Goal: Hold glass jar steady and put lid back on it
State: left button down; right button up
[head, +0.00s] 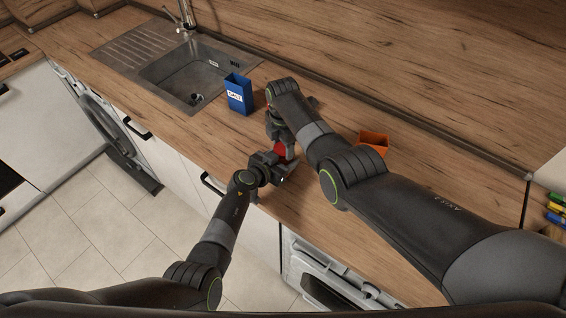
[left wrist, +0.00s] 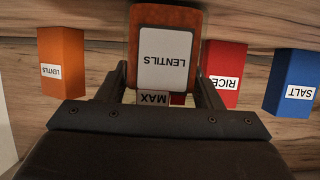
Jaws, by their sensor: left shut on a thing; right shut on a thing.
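The glass jar (left wrist: 166,55), with orange contents and a white LENTILS label, shows upside down in the left wrist view. My left gripper (left wrist: 162,92) is shut on the jar, one finger on each side. In the head view my left gripper (head: 280,168) is low at the counter's front part, and the jar is mostly hidden there. My right gripper (head: 281,144) is just above it, pointing down and shut on a red thing (head: 282,151), which looks like the lid. Whether lid and jar touch is hidden.
A blue SALT box (head: 239,96) stands by the sink (head: 185,75). An orange LENTILS box (head: 374,139) stands to the right, partly behind my right arm. A red RICE box (left wrist: 224,70) is beside the jar in the left wrist view. The counter's front edge is close.

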jog(key=m, duration=0.5)
jog(key=shift+m, duration=0.3)
jog(key=o, duration=1.1)
jog(key=shift+r, duration=2.3)
jog(key=shift+c, duration=0.4)
jog(key=n, duration=0.1)
jog(key=r+n, duration=0.1)
jog(key=n, duration=0.2)
jog(key=shift+r, duration=0.25)
jog(key=n, duration=0.2)
jog(key=r+n, duration=0.1)
jog(key=n, duration=0.1)
jog(key=r+n, duration=0.1)
jog(key=shift+n, duration=0.4)
